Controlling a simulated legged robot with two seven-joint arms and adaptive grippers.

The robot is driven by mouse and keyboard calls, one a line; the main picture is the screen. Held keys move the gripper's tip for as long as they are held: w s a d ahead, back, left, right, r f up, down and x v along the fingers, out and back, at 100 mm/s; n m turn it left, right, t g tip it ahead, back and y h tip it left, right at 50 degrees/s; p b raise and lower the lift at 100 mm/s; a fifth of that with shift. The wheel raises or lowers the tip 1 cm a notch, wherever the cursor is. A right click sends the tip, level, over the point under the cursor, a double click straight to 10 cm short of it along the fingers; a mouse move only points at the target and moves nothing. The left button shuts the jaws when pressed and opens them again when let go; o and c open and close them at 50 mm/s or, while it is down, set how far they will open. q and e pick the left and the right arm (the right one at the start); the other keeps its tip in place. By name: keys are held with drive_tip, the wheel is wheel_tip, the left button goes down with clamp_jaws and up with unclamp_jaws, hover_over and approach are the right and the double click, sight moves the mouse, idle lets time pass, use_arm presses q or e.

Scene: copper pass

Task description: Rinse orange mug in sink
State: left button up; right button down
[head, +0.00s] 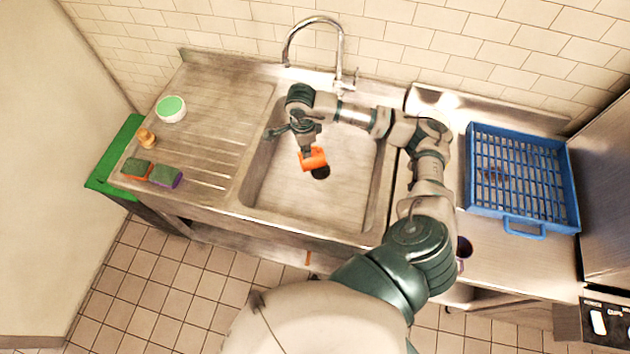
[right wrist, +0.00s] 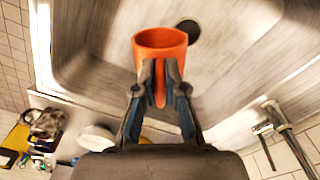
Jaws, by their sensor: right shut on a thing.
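The orange mug (head: 313,159) is held over the basin of the steel sink (head: 345,200), near the dark drain (head: 320,172). My right gripper (head: 306,148) is shut on the mug. In the right wrist view the fingers of my right gripper (right wrist: 160,80) close on the handle side of the mug (right wrist: 160,40), whose rim shows at the top. The drain (right wrist: 188,30) shows just beyond it. The curved faucet (head: 315,22) stands at the back of the sink; no water is seen running. My left gripper is not in view.
A blue rack (head: 520,180) sits on the right counter, with a dark cup (head: 463,248) near the front edge, partly behind my arm. On the left drainboard (head: 215,130) are sponges (head: 150,172), a small wooden-looking item (head: 147,138) and a white-and-green round container (head: 171,109).

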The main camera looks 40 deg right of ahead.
drive_tip(key=shift+r, duration=0.1)
drive_tip(key=shift+r+p, duration=1.1)
drive_tip(key=shift+r, duration=0.9)
drive_tip(key=shift+f, duration=0.1)
